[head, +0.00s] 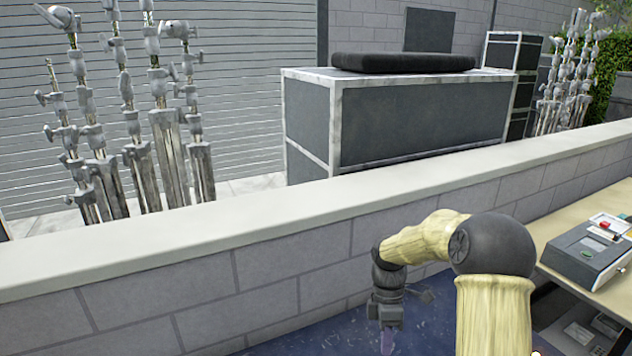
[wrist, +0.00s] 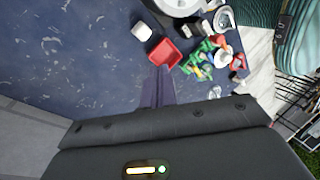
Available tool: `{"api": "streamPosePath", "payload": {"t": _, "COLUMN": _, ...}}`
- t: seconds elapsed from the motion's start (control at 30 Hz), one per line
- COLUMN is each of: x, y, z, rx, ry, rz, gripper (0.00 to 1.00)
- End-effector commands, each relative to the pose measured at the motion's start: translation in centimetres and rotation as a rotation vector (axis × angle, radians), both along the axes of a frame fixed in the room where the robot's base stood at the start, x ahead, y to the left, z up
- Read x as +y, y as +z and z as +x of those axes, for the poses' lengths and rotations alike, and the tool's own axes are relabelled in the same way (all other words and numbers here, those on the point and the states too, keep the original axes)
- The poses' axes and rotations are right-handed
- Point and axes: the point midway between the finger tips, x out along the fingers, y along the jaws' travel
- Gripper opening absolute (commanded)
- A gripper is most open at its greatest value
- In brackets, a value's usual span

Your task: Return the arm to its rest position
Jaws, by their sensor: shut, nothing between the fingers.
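My gripper (head: 388,340) points downward above a dark blue floor (head: 330,335), close to the wall. In the wrist view my gripper (wrist: 158,78) shows as two dark fingers lying together, with nothing between them. A red tray (wrist: 165,53) lies just beyond the fingertips in that view; I cannot tell the height gap.
A block wall (head: 260,265) with a pale top runs across. Beyond it stand metal stands (head: 165,150) and a grey case (head: 420,120). A tan table (head: 560,225) with a boxy device (head: 590,252) is at right. The wrist view shows green clutter (wrist: 200,58) and a white cup (wrist: 141,31).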

Motion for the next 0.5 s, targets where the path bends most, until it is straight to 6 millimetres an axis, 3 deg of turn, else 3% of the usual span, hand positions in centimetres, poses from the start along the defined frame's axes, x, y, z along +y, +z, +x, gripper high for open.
{"api": "streamPosePath", "payload": {"t": 0.2, "x": 1.1, "y": 2.0, "z": -4.3, "rx": -0.169, "ry": -0.401, "rz": -0.148, "gripper": 0.00}}
{"api": "streamPosePath", "payload": {"t": 0.5, "x": 1.2, "y": 4.1, "z": -10.7, "rx": -0.386, "ry": -1.045, "rz": -0.194, "gripper": 0.00}}
